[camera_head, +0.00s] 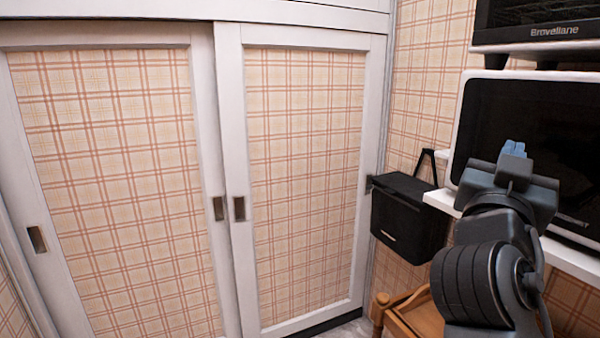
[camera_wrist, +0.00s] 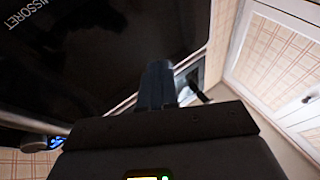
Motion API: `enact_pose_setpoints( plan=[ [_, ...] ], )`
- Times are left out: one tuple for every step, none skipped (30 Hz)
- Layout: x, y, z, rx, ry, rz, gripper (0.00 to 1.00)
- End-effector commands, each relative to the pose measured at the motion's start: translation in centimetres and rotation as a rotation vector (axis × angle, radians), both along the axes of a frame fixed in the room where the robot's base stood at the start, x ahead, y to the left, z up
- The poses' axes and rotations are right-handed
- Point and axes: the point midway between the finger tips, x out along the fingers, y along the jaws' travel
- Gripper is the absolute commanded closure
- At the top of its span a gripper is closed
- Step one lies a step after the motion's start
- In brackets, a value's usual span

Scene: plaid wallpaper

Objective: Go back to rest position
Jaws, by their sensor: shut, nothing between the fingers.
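My gripper (camera_head: 514,149) is at the right in the head view, raised in front of the dark-fronted white appliance (camera_head: 470,100). Its blue fingertips are together with nothing between them. In the wrist view the blue fingers of my gripper (camera_wrist: 157,84) point away from the camera, closed. The dark face of the appliance (camera_wrist: 90,60) fills the upper left of that view. My arm hides part of the appliance and the shelf.
A white shelf (camera_head: 437,202) carries the appliance, with a second dark appliance (camera_head: 535,22) above. A black box (camera_head: 402,215) hangs on the wall left of my arm. A wooden piece of furniture (camera_head: 412,315) stands below. Plaid sliding doors (camera_head: 305,170) fill the left and middle.

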Motion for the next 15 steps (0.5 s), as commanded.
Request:
enact_pose_setpoints(
  plan=[
    [-0.3, 0.4, -2.2, -0.018, 0.055, 0.037, 1.0],
    [-0.4, 0.8, -3.5, -0.028, 0.084, 0.061, 1.0],
    [-0.7, 1.2, -5.1, -0.042, 0.122, 0.093, 1.0],
    [-1.0, 1.5, -6.3, -0.05, 0.147, 0.119, 1.0],
    [-1.3, 1.8, -7.4, -0.058, 0.174, 0.143, 1.0],
    [-1.8, 2.3, -9.0, -0.067, 0.208, 0.176, 1.0],
    [-2.3, 2.6, -10.2, -0.075, 0.233, 0.199, 1.0],
    [-2.8, 2.9, -11.3, -0.081, 0.257, 0.224, 1.0],
    [-3.5, 3.4, -12.7, -0.088, 0.286, 0.256, 1.0],
    [-4.1, 3.7, -13.7, -0.092, 0.307, 0.278, 1.0],
    [-4.8, 4.0, -14.8, -0.095, 0.329, 0.302, 1.0],
    [-5.7, 4.4, -16.1, -0.1, 0.356, 0.333, 1.0],
    [-6.5, 4.8, -17.0, -0.1, 0.374, 0.356, 1.0],
    [-7.3, 5.1, -17.9, -0.102, 0.394, 0.378, 1.0],
    [-8.4, 5.5, -19.0, -0.102, 0.415, 0.409, 1.0]
  ],
)
